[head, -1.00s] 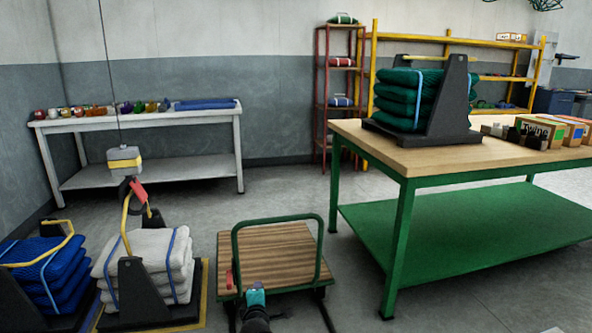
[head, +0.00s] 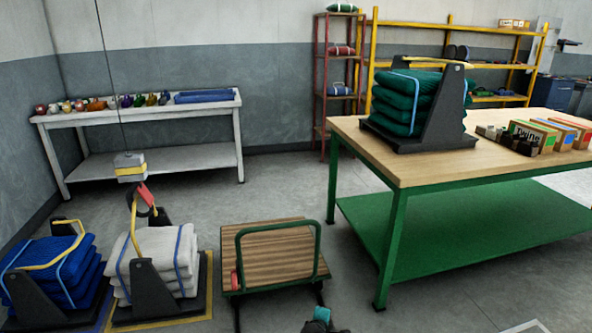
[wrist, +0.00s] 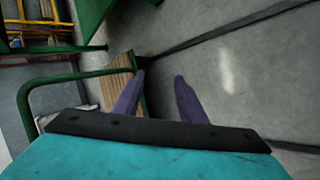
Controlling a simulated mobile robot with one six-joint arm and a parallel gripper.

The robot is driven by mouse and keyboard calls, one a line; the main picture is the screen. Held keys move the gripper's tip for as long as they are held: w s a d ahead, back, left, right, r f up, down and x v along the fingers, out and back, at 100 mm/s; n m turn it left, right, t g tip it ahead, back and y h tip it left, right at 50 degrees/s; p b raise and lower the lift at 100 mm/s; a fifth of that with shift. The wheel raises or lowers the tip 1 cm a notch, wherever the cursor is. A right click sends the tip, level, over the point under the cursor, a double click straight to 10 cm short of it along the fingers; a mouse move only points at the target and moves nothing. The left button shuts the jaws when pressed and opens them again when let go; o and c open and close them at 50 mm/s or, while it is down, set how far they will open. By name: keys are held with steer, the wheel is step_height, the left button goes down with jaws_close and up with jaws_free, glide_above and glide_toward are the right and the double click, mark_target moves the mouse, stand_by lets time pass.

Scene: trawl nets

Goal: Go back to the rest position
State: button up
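My gripper (wrist: 160,82) shows in the wrist view as two purple fingers standing apart with only grey floor between them. It is open and empty. In the head view only a teal and dark part of my arm's end shows at the bottom edge, in front of the cart; the fingers cannot be made out there. The wooden-decked cart (head: 278,255) with a green handle stands upright on the floor, its deck empty. It also shows beyond the left finger in the wrist view (wrist: 118,85).
A green-legged workbench (head: 400,177) stands at right with green netting (head: 408,105) in a black cradle and several boxes. Floor between cart and back wall is clear.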

steer(key=s+d+f+m+g+p, duration=0.2)
steer(key=s+d+m+g+p, duration=0.3)
steer(key=s, duration=0.5)
steer(key=s+d+f+m+g+p, duration=0.2)
steer(key=s+d+p, duration=0.5)
steer(key=s, duration=0.3)
steer(key=s+a+m+g+y+p, duration=0.1)
steer(key=s+a+m+g, duration=0.1)
steer(key=s, duration=0.7)
steer(key=s+a+r+m+g+y+p, duration=0.1)
steer(key=s+m+g, duration=0.4)
steer(key=s, duration=0.5)
steer(key=shift+s+a+m+y, duration=0.15)
steer(key=shift+a+m+y, duration=0.15)
steer(key=shift+a, duration=0.45)
